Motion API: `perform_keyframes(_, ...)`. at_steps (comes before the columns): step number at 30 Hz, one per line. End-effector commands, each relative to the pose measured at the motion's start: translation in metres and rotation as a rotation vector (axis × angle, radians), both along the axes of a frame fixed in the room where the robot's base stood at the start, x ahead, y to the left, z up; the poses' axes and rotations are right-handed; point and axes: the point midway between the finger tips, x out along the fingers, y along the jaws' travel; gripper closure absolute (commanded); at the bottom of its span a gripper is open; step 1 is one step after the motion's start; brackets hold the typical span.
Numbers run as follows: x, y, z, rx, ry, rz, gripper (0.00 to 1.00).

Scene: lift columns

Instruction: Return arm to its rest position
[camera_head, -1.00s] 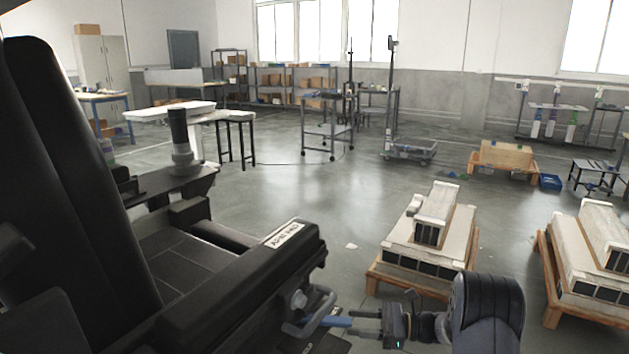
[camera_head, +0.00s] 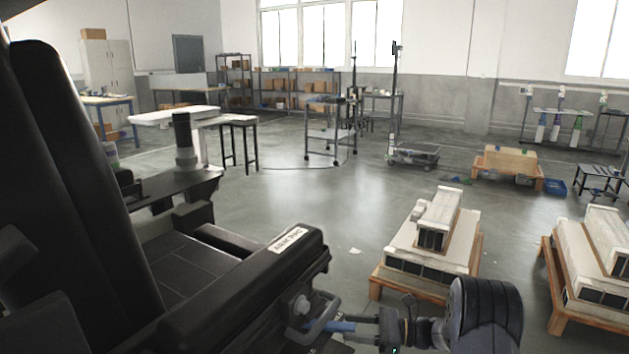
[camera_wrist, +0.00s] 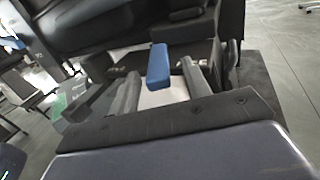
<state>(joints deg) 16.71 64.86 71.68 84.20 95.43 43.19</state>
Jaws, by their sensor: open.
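My arm comes in at the bottom right of the head view, with its dark rounded link (camera_head: 484,315). My gripper (camera_head: 362,330) points left, low beside a black padded chair-like unit (camera_head: 240,290). A blue bar (camera_head: 341,326) lies between my gripper and a looped handle (camera_head: 318,308) on the unit's side. In the wrist view, my gripper (camera_wrist: 160,88) has two grey fingers spread apart, with the blue bar (camera_wrist: 159,66) between them in the picture. I cannot tell whether a finger touches it. The fingertips are hard to make out in the head view.
Stacked pale blocks stand on a wooden pallet (camera_head: 376,283) right of centre, behind my arm. A second loaded pallet (camera_head: 566,318) stands at far right. A grey cart (camera_head: 412,157), tables and shelves stand farther back. The middle floor (camera_head: 320,215) is open.

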Motion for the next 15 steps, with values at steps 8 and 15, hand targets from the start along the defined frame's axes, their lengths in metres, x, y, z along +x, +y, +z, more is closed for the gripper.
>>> perform_keyframes(8, -0.007, -0.050, 0.001, 0.000, 0.000, -0.005, 0.54)
perform_keyframes(15, -0.014, -0.098, 0.001, 0.000, -0.002, -0.005, 0.54)
